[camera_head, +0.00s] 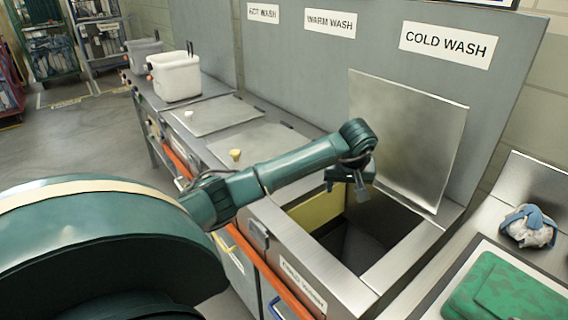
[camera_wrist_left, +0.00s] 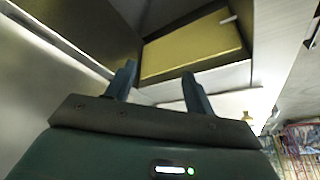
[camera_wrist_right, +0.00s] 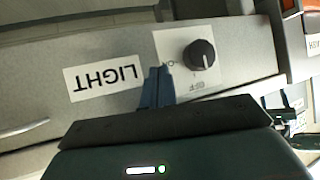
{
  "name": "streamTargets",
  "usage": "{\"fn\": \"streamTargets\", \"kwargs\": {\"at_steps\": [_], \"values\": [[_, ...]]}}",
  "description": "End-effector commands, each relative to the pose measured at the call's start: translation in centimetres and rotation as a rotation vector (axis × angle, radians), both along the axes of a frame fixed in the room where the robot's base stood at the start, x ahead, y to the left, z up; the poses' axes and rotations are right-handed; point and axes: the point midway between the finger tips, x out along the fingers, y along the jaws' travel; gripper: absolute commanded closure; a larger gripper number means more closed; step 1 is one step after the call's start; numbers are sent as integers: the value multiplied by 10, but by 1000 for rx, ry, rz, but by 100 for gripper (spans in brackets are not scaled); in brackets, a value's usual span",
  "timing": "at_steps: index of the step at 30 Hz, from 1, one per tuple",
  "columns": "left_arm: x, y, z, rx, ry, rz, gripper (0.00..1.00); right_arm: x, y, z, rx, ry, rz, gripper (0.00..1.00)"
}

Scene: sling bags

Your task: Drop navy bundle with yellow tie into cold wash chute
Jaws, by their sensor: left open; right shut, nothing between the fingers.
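The cold wash chute (camera_head: 350,245) is a square opening with its metal lid (camera_head: 415,135) standing up, below the COLD WASH sign (camera_head: 448,44). A yellow panel shows on its inner wall, also in the left wrist view (camera_wrist_left: 190,48). The rest of its inside is dark. My left gripper (camera_head: 350,190) is over the opening, open and empty; its fingers also show in the left wrist view (camera_wrist_left: 160,82). My right gripper (camera_wrist_right: 157,88) is shut and empty, before a panel marked LIGHT. No navy bundle with a yellow tie is visible in any view.
A green bundle (camera_head: 510,292) and a whitish bundle with a blue band (camera_head: 530,228) lie at the right. Two closed lids (camera_head: 262,146) and a white container (camera_head: 176,76) are farther left. A black knob (camera_wrist_right: 200,55) is near my right fingers.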

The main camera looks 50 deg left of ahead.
Motion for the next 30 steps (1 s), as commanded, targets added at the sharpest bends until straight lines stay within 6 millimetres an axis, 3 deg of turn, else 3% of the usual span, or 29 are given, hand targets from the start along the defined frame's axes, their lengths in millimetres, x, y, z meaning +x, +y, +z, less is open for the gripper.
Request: {"fn": "streamTargets", "kwargs": {"at_steps": [6, 11, 24, 30], "values": [[-1, 0, -1, 0, 4, 0, 47, 0, 0, 0, 0, 1, 0, 100], [-4, -3, 12, 0, 0, -1, 47, 0, 0, -2, 0, 0, 0, 100], [-30, -26, 97, 3, -3, 0, 47, 1, 2, -3, 3, -14, 7, 100], [-37, -32, 118, 0, 0, 0, 47, 3, 3, 1, 6, -24, 10, 100]]}}
